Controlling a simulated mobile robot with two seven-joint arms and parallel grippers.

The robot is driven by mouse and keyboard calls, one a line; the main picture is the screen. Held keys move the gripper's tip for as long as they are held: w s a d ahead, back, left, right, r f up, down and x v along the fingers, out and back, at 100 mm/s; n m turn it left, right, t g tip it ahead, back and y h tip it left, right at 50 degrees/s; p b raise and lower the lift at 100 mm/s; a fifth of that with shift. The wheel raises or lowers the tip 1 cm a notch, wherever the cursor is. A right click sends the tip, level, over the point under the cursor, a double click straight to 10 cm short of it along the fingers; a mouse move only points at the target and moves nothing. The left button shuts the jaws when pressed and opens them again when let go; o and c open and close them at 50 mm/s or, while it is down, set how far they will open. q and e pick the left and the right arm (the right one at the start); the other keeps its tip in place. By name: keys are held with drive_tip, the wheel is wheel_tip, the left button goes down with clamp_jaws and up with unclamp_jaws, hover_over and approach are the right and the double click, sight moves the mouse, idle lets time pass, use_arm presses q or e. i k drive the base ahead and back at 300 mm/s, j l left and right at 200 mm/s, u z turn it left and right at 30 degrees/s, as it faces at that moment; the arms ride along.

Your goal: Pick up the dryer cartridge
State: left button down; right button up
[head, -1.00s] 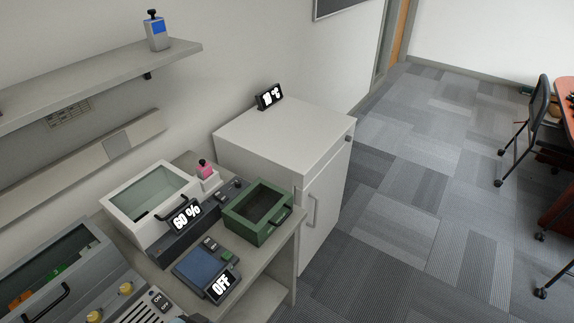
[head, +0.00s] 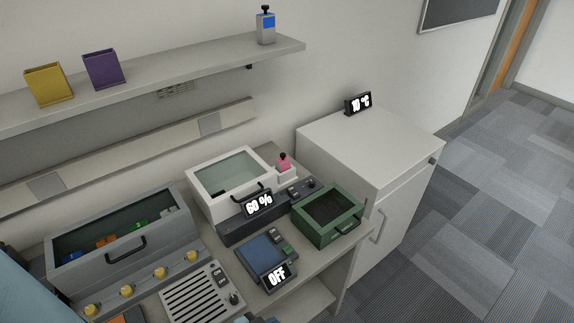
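Two cartridge-like pieces with black knobs are in view, and either could be the dryer cartridge. A grey one with a blue window (head: 266,27) stands upright on the wall shelf, near its right end. A pink one (head: 284,162) sits in a white holder at the right side of the white lidded box (head: 196,185), whose display reads 60 %. Nothing is gripping either piece. Neither of my grippers can be made out in the head view.
The wall shelf (head: 150,89) also holds a yellow holder (head: 50,84) and a purple holder (head: 104,69). Below are a grey lidded box (head: 150,258), a green box (head: 328,215) and a blue pad (head: 262,256) reading OFF. A white cabinet (head: 370,145) stands right; carpet beyond is clear.

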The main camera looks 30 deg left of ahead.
sight(282, 164)
drive_tip(key=u, duration=1.5)
drive_tip(key=l+u, duration=0.95)
drive_tip(key=u, duration=0.2)
drive_tip(key=k+l+u, duration=0.2)
drive_tip(key=l, duration=0.15)
drive_tip(key=l+u, duration=0.2)
drive_tip(key=l, duration=0.15)
drive_tip(key=k+l+u, duration=0.2)
drive_tip(key=i+l, duration=0.05)
drive_tip(key=l, duration=0.05)
